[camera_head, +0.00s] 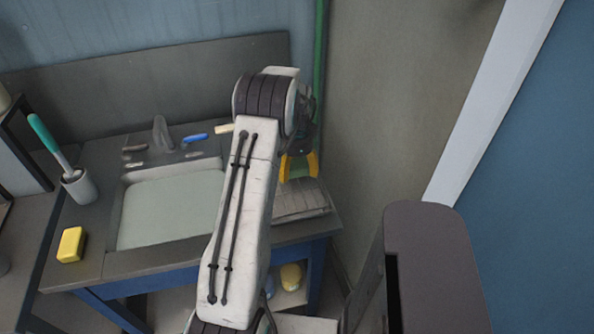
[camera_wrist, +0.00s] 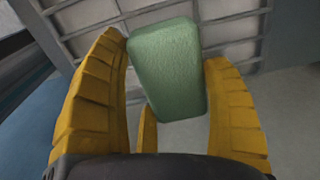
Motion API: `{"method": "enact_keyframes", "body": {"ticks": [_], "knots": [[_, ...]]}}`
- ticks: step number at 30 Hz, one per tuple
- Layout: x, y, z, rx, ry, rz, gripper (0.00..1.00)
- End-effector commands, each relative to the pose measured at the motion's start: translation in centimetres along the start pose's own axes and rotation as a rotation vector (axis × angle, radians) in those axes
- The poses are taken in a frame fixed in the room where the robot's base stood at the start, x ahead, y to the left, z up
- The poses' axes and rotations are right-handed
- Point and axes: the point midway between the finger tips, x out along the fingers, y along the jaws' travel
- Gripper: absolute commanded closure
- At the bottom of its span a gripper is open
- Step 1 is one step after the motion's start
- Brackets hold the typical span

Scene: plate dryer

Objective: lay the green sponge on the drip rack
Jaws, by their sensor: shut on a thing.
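The green sponge (camera_wrist: 168,68) is held between the yellow fingers of my gripper (camera_wrist: 170,100) in the wrist view. It looks slightly tilted there. The slatted drip rack (camera_wrist: 228,30) shows behind the sponge; whether the two touch I cannot tell. In the head view my gripper (camera_head: 298,166) is over the back part of the drip rack (camera_head: 302,203), right of the sink. My arm hides part of the rack there, and I cannot clearly make out the sponge in that view.
The sink basin (camera_head: 165,212) lies left of my arm. A yellow sponge (camera_head: 71,244) and a cup with a green-handled brush (camera_head: 79,187) stand left of it. A blue item (camera_head: 195,138) lies behind the sink. A wall (camera_head: 385,110) rises close to the right of the rack.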

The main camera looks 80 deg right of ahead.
Motion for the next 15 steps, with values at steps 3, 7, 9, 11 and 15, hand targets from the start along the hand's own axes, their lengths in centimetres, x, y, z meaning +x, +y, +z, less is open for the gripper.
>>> {"method": "enact_keyframes", "body": {"ticks": [3,7,9,11,15], "knots": [[0.8,0.1,0.1,0.0,-0.002,0.003,0.48],[2.1,0.1,0.0,0.0,-0.001,0.001,0.48],[2.4,0.1,0.0,0.0,0.0,0.0,0.48],[2.5,0.1,0.0,0.0,0.0,0.0,0.48],[2.5,0.1,0.0,0.0,0.0,0.0,0.48]]}}
